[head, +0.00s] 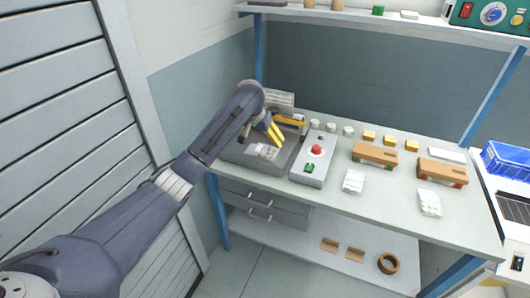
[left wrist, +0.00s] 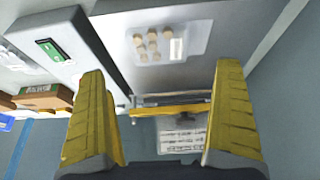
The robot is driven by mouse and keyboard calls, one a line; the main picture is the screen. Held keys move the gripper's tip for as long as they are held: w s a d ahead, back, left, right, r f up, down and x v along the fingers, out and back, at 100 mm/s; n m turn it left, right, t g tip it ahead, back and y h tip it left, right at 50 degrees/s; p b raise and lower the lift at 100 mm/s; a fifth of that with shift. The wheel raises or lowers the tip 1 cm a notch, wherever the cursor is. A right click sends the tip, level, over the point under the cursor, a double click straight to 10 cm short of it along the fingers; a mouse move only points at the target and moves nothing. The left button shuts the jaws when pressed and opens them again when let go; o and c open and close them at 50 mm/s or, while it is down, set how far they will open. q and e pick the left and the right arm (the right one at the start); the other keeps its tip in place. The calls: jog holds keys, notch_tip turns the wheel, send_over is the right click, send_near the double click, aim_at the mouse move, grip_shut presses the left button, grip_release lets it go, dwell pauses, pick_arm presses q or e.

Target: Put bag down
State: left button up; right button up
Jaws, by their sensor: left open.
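A clear bag (head: 262,151) with several round tan pieces and a white label lies flat on the grey plate of the bench machine (head: 238,152). The bag also shows in the left wrist view (left wrist: 165,42), beyond my fingertips. My left gripper (head: 275,132) has yellow fingers and is above the machine, just behind the bag. In the left wrist view the fingers (left wrist: 160,75) are wide apart with nothing between them, and they look clear of the bag. My right gripper is in neither view.
A control box with a red button (head: 316,150) stands right of the machine. Two more bags (head: 353,181) (head: 429,203) and two brown cartons (head: 375,155) (head: 442,172) are farther right. A yellow bar (left wrist: 170,109) crosses behind the plate. The bench front between the bags is clear.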

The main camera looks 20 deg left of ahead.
aim_at(266, 150)
pick_arm(q)
jog(key=shift+x, duration=4.3)
jog(key=shift+s, duration=0.1)
jog(key=shift+c, duration=0.2)
jog(key=c, duration=1)
